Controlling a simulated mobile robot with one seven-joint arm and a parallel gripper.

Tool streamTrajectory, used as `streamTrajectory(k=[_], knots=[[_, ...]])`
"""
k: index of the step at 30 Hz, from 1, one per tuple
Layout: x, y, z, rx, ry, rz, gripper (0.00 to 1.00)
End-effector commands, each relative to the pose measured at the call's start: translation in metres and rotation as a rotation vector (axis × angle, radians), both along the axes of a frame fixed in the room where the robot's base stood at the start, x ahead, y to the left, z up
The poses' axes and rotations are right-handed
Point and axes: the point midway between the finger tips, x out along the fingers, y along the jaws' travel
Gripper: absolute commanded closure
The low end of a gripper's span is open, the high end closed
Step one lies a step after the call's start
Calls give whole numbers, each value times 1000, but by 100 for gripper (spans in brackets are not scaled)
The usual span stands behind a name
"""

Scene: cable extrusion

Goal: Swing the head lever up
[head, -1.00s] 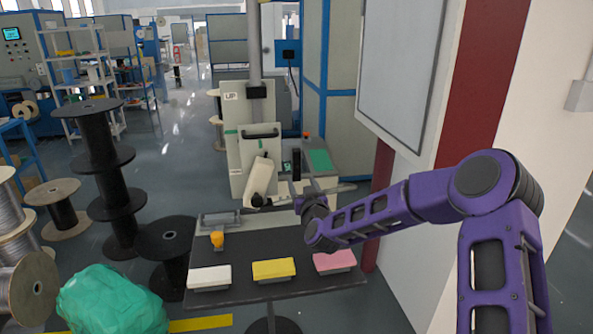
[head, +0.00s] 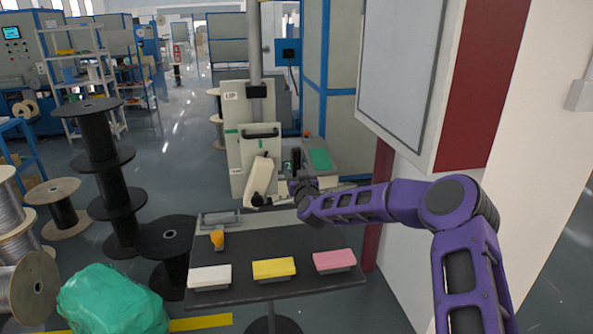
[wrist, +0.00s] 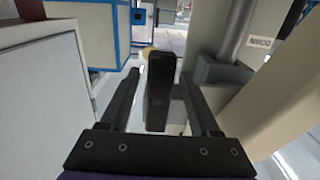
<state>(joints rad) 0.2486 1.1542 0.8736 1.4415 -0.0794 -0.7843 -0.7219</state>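A black upright handle (wrist: 160,92), which I take to be the head lever, stands between my gripper's two fingers in the wrist view, with gaps on both sides. In the head view the dark handle (head: 295,158) shows small, right of the grey machine panel with the UP label (head: 231,96). My gripper (wrist: 158,100) is open. In the head view my gripper (head: 297,182) is small and dark, just below the handle; its fingertips are hard to make out. The pale machine head (head: 260,176) hangs tilted at the left, with a black knob at its lower end.
A dark table (head: 315,240) in front holds white (head: 210,277), yellow (head: 274,268) and pink (head: 334,260) blocks and an orange piece (head: 217,238). A wall cabinet (head: 405,75) stands close on the right. A DOWN label (wrist: 260,43) shows upside down in the wrist view.

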Motion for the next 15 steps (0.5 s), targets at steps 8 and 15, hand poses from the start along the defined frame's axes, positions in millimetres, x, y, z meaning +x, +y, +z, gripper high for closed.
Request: streamTrajectory(k=[8,15], knots=[[0,0,0,0,0,0,89],[0,0,0,0,0,0,100]])
